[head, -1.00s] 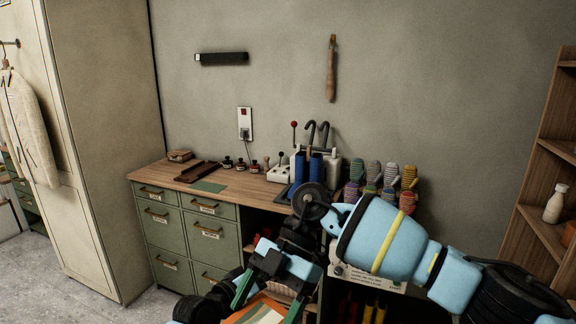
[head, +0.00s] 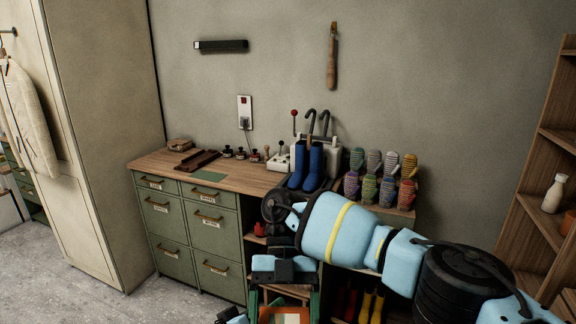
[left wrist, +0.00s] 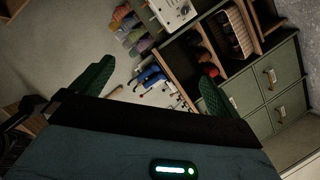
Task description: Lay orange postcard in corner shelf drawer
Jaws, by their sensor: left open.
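The orange postcard (head: 266,315), with a pale and green picture area, shows partly at the bottom edge of the head view. My left gripper (head: 285,305) is above it, with its green fingers apart on either side; I cannot tell whether they touch it. In the left wrist view the fingers of the left gripper (left wrist: 155,92) are wide apart with nothing visible between them. A wooden shelf (head: 536,190) stands at the right edge of the head view; I see no drawer on it.
A green drawer cabinet (head: 168,225) with labelled, shut drawers carries a wooden top. Blue boots (head: 313,165) and several mittens (head: 375,175) stand on the bench. A tall cream cabinet (head: 95,130) is at the left. My blue arm crosses the lower right.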

